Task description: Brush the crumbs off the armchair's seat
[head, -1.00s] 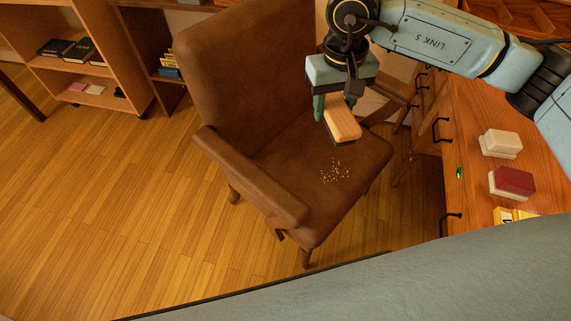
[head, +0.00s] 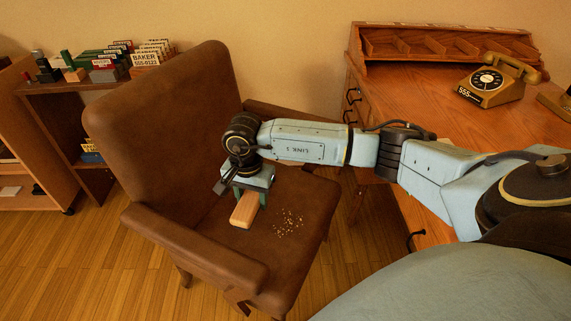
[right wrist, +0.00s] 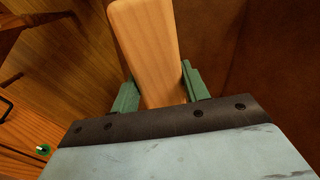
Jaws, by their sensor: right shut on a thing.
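The brown armchair (head: 160,130) stands left of the desk. A patch of small pale crumbs (head: 288,221) lies on its seat (head: 305,195), toward the front right. My right gripper (head: 252,192) is shut on a wooden brush (head: 243,212), low over the seat and left of the crumbs. The brush also shows in the right wrist view (right wrist: 147,40), between the green fingers (right wrist: 160,88). I cannot tell whether its underside touches the seat. No crumbs show in the right wrist view. My left gripper is not in view.
The armrest (head: 195,245) rises at the seat's near left side. The wooden desk (head: 440,75) with a telephone (head: 490,82) stands on the right. A shelf (head: 75,100) with stamps and signs stands behind on the left. The wood floor (head: 75,265) is clear at front left.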

